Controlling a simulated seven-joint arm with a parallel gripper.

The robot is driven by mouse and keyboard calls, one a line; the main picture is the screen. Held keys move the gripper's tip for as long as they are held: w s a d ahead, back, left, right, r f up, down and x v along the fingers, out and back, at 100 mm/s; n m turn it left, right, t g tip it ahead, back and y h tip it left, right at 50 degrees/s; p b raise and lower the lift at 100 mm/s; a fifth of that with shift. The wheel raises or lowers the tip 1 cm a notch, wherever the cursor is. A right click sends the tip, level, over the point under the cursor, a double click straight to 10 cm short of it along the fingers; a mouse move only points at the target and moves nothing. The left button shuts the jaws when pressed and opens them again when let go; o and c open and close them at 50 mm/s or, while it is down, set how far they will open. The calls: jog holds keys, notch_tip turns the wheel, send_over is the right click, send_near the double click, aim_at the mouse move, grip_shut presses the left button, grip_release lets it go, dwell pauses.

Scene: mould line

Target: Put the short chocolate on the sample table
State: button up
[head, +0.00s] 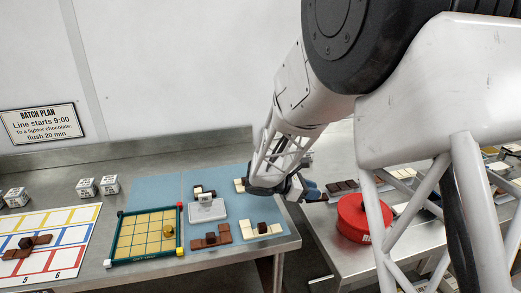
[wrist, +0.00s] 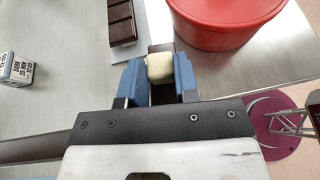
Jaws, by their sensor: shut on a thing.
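My gripper (wrist: 158,82) is shut on a short chocolate, with a blue finger on each side of it. The chocolate shows a cream block (wrist: 159,67) at the near end and a brown part (wrist: 160,47) beyond it. In the head view my gripper (head: 306,190) is at the gap between two steel tables, by the right table's near left edge. The held piece is mostly hidden there. The left steel table (head: 150,275) carries blue mats (head: 150,193) with small brown and cream chocolate pieces. No sign reading sample table is visible.
A red round tub (head: 362,218) stands right of my gripper, and it also shows in the wrist view (wrist: 225,25). A dark chocolate bar (head: 341,186) lies near it. A green-framed grid board (head: 146,235), a small scale (head: 206,211) and labelled cubes (head: 86,187) occupy the left table.

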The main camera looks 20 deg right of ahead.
jog(key=w+a+r+n+t+y, duration=0.2)
jog(key=w+a+n+t, duration=0.15)
jog(key=w, duration=0.45)
jog(key=w+a+r+n+t+y, duration=0.1)
jog(key=w+a+n+t+y, duration=0.15)
jog(key=w+n+t, duration=0.35)
jog(key=w+a+r+n+t+y, duration=0.2)
jog(key=w+a+n+t, duration=0.2)
jog(key=w, duration=0.5)
jog(key=w+a+r+n+t+y, duration=0.1)
jog(key=w+a+r+n+y, duration=0.2)
jog(key=a+n+y, duration=0.3)
jog(key=shift+w+a+r+t+y, duration=0.35)
jog(key=shift+a+r+y, duration=0.1)
jog(key=shift+r, duration=0.3)
jog(key=shift+d, duration=0.15)
